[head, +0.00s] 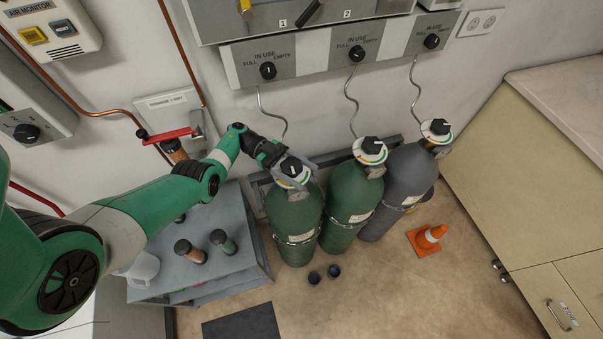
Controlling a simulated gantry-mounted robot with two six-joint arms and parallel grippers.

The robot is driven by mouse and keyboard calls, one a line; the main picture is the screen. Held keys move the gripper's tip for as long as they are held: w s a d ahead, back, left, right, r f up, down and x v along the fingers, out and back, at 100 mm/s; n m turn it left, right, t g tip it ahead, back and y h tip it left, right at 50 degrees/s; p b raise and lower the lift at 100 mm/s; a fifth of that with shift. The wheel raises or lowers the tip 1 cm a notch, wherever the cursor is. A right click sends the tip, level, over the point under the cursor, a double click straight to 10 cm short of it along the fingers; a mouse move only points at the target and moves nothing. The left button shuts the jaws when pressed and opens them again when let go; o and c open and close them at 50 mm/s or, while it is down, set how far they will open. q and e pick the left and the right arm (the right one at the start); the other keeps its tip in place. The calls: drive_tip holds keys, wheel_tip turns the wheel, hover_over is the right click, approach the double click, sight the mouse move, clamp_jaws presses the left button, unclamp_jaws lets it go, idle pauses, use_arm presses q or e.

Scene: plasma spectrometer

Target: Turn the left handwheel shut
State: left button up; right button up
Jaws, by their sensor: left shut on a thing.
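Three gas cylinders stand side by side against the wall, each with a white-rimmed, black-knobbed handwheel on top. The left handwheel (292,168) sits on the left green cylinder (294,222). My left gripper (288,178) reaches it from the upper left and is shut on it, with fingers around the black knob area; the fingers partly hide the wheel. The middle handwheel (370,149) and the right handwheel (436,129) are untouched. My right gripper is not in view.
A grey cart (228,262) with bottles stands left of the cylinders. An orange cone (427,238) is on the floor at right, and two small black caps (333,271) lie in front. Thin hoses run up to the wall panel (310,58). A cabinet (520,190) is at right.

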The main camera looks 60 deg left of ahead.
use_arm(q)
drive_tip(key=shift+f+m+g, duration=0.1)
drive_tip(key=shift+m+g, duration=0.2)
drive_tip(key=shift+g, duration=0.1)
drive_tip(key=o, duration=1.3)
drive_tip(key=shift+d, duration=0.1)
